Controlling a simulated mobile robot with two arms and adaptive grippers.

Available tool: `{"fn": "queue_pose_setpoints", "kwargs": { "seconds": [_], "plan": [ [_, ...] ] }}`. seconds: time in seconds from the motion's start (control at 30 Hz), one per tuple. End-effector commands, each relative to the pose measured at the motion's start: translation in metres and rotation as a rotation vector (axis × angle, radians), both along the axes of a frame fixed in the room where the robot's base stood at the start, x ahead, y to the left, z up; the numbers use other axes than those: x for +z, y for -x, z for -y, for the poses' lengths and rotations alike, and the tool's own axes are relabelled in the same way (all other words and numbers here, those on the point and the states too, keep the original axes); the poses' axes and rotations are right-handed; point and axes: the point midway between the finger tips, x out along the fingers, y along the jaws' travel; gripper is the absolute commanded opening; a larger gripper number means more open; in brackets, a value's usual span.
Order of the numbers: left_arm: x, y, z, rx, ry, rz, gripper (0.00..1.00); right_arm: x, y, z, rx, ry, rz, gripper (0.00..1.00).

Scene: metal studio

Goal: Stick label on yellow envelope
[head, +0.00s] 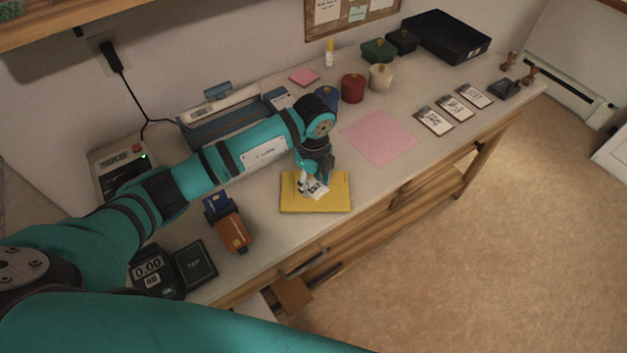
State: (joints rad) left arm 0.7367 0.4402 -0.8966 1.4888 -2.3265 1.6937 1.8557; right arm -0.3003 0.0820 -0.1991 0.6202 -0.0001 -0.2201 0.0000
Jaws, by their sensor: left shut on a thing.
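The yellow envelope (336,201) lies flat near the front edge of the workbench. My left gripper (314,187) points down over the middle of the envelope. It is shut on a small white label (320,191) with dark print. The label is at or just above the envelope's surface; I cannot tell whether they touch. The gripper's fingers hide part of the label and of the envelope. My right gripper is not in view.
A pink sheet (379,138) lies right of the envelope, with several printed cards (457,108) beyond. Small pots (352,88) and a black tray (446,36) stand behind.

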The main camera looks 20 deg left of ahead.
Motion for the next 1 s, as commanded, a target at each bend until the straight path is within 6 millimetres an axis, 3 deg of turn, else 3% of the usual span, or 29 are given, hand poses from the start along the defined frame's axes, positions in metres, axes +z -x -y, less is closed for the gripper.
{"fn": "queue_pose_setpoints", "kwargs": {
  "seconds": [0.07,0.1,0.3,0.67,1.0],
  "plan": [
    [0.0,0.0,0.0,0.0,0.0,-0.001,0.35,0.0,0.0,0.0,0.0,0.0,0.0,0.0],
    [0.0,0.0,0.0,0.0,0.0,-0.001,0.44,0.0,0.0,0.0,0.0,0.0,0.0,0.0],
    [0.0,0.0,0.0,0.0,0.0,-0.001,0.69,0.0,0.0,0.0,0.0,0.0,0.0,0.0],
    [0.006,0.0,0.0,0.0,0.0,0.001,0.69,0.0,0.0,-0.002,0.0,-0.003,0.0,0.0],
    [0.072,-0.002,0.0,-0.002,0.001,0.004,0.69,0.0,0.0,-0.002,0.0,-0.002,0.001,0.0]
  ]
}}
